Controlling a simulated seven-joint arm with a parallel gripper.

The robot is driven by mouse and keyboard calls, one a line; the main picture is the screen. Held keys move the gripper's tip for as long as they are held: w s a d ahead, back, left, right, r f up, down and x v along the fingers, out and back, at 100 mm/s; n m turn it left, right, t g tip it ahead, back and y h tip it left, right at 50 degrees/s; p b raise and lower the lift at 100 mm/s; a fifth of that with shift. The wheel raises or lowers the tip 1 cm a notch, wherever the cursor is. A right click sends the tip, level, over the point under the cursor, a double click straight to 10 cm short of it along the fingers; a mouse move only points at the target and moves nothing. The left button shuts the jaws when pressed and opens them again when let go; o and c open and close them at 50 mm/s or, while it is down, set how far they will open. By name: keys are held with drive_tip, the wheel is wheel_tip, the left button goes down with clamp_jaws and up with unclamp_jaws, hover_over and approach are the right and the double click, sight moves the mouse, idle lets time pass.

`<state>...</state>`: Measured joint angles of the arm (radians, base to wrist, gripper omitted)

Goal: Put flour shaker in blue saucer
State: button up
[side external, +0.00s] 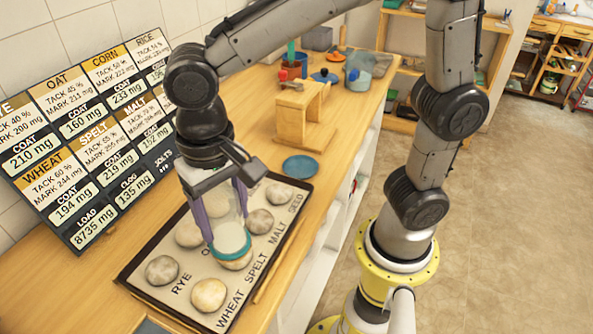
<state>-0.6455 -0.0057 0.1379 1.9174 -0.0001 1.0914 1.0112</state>
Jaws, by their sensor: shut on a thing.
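My gripper (226,230) points down over the dough tray, its purple fingers shut on the flour shaker. The flour shaker (231,236) looks pale, with whitish contents and a teal ring at its lower end. It is roughly upright between the fingers, in front of a dough ball in the picture; I cannot tell whether it touches that ball. The blue saucer (300,167) lies on the wooden counter beyond the tray, to the upper right of my gripper. It looks empty.
The dark-rimmed tray (133,279) holds several dough balls on a mat labelled with grain names. A wooden stand (303,108) is behind the saucer, with pots and tools farther back.

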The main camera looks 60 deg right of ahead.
drive_tip(key=s+d+r+m, duration=0.1)
drive_tip(key=s+d+m, duration=0.3)
drive_tip(key=d, duration=0.5)
drive_tip(key=s+d+r+m, duration=0.1)
drive_tip(key=s+d+m, duration=0.25)
drive_tip(key=d, duration=0.45)
drive_tip(key=s+d+r+m, duration=0.2)
drive_tip(key=s+d+m, duration=0.15)
drive_tip(key=d, duration=0.55)
drive_tip(key=shift+m, duration=0.3)
drive_tip(key=shift+w+d+f, duration=1.05)
drive_tip(key=shift+w+f, duration=1.05)
drive_tip(key=shift+f, duration=0.1)
drive_tip(key=shift+w+d+f, duration=1)
drive_tip(key=shift+w+f, duration=1.15)
drive_tip(key=shift+f, duration=0.1)
drive_tip(key=shift+w+d+f, duration=1.05)
drive_tip(key=shift+w+f, duration=1.05)
drive_tip(key=shift+f, duration=0.1)
drive_tip(key=shift+f, duration=0.15)
drive_tip(key=o, duration=1.5)
drive_tip(key=shift+o, duration=0.2)
